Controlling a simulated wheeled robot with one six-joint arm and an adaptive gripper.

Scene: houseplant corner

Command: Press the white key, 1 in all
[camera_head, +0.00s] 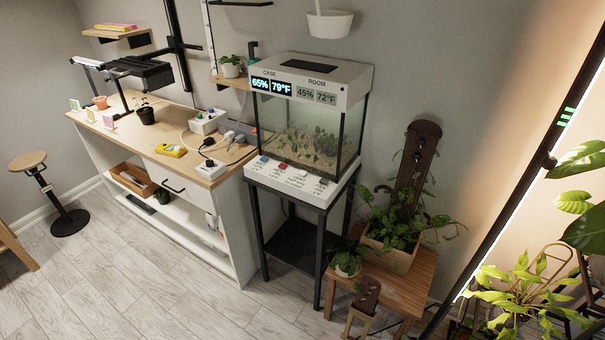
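A white control panel (300,181) runs along the front of the glass terrarium case (310,128), on a black stand. A row of small keys sits on its top face, with tiny print below them. A blue key (264,158) is at the left end and a red key (283,164) is beside it. The keys farther right are too small to tell apart, and I cannot single out the white key against the white panel. My gripper is not in view.
The case's displays (293,91) read 65%, 79°F, 45% and 72°F. A workbench (150,150) with power boxes stands at left. A wooden stool (395,280) with potted plants stands at right. Hanging shelves are above the bench. The floor (150,290) in front is clear.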

